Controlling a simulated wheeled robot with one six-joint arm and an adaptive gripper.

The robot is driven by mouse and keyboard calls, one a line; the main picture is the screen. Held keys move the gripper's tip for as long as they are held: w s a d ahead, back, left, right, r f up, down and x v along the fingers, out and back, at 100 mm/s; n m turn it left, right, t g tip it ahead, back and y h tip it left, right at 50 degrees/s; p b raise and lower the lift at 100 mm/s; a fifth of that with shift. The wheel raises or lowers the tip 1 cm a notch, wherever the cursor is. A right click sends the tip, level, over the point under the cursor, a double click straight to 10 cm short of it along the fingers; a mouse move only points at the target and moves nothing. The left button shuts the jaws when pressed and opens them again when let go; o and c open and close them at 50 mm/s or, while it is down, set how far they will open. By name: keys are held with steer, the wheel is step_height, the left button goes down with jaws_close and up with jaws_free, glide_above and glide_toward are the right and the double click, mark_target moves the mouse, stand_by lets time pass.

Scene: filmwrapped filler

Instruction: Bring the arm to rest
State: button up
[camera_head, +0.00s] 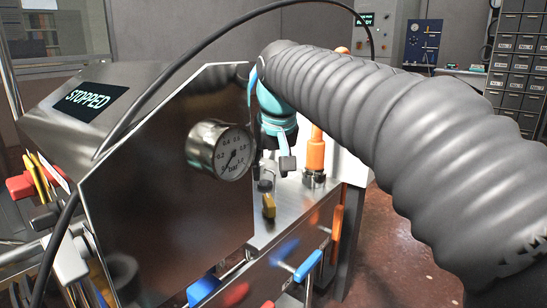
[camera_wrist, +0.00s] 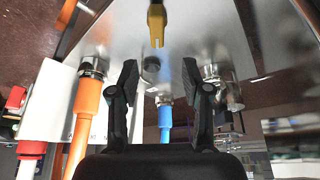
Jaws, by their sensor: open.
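My gripper (camera_wrist: 159,72) is open in the wrist view, its two black fingers apart with nothing held between them. A yellow forked piece (camera_wrist: 157,24) shows beyond the fingertips, apart from them. In the head view my arm, in a grey ribbed sleeve, reaches from the right to a teal wrist above the metal counter (camera_head: 262,233). The fingers are hard to make out there. A small yellow piece (camera_head: 268,205) is at the counter, below the wrist.
A steel machine housing with a gauge (camera_head: 220,150) and a "STOPPED" display (camera_head: 90,101) stands close left of the wrist. An orange handle (camera_head: 316,150) stands upright just right of the wrist. Blue (camera_head: 307,265) and orange handles hang at the counter front. Open floor (camera_head: 390,250) lies right.

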steer(key=f, duration=0.1)
steer(key=s+f, duration=0.1)
steer(key=f, duration=0.3)
steer(key=shift+s+d, duration=0.3)
steer(key=shift+d, duration=0.05)
steer(key=s+d+f+m+p, duration=0.1)
steer(key=s+d+f, duration=0.2)
steer(key=s+d, duration=0.2)
steer(key=s+d+f+m+p, duration=0.1)
steer(key=s+d+f, duration=0.3)
steer(key=s, duration=0.6)
steer(key=s+d+f+t+h+p, duration=0.1)
steer(key=s+d+f, duration=0.3)
steer(key=s+d, duration=0.2)
steer(key=shift+s+d+m, duration=0.35)
steer(key=shift+s+m, duration=0.05)
steer(key=shift+s, duration=0.5)
stand_by(1.4)
